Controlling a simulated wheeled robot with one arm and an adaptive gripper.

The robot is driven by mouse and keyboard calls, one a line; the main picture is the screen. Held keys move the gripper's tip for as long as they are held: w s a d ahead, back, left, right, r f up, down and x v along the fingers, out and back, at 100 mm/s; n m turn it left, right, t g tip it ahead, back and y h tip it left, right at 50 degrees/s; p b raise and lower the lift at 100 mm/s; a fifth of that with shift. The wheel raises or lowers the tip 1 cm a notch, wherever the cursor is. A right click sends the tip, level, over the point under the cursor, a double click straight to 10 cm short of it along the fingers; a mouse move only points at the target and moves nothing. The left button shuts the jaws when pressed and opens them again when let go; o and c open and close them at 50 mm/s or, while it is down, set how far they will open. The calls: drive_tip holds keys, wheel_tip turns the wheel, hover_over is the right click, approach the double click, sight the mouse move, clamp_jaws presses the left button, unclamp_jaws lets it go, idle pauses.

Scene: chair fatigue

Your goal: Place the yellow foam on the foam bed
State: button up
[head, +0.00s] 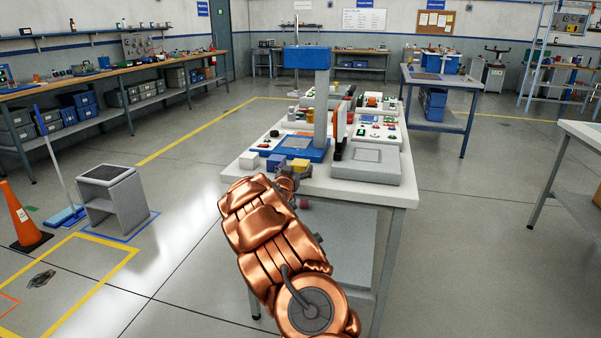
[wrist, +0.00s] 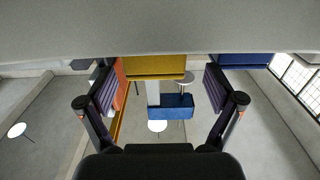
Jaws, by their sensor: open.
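The yellow foam (head: 299,166) is a small block at the near edge of the white-topped table, right of a blue block (head: 276,162) and a white block (head: 249,160). My gripper (head: 294,177) is just in front of it, at about table-edge height. In the wrist view, which looks upside down, the yellow foam (wrist: 154,66) shows ahead, between the spread fingers (wrist: 160,102). The fingers are open and empty. The blue block (wrist: 241,61) shows right of them. A grey pad (head: 367,155) lies on a low grey unit; I cannot tell whether it is the foam bed.
A blue-headed press (head: 306,58) on a blue base (head: 300,150) stands behind the blocks. The low grey unit (head: 365,173) fills the table's near right. The table (head: 400,193) has a small bare strip at its right corner. Open floor (head: 180,235) lies left.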

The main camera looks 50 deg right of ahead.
sight(302, 160)
drive_tip(key=shift+d, duration=1)
drive_tip(key=shift+w+d+f, duration=0.1)
drive_tip(key=shift+w+d, duration=0.15)
drive_tip(key=shift+d, duration=0.05)
drive_tip(key=shift+w+d, duration=0.2)
drive_tip(key=shift+d, duration=0.4)
drive_tip(key=c, duration=1.3)
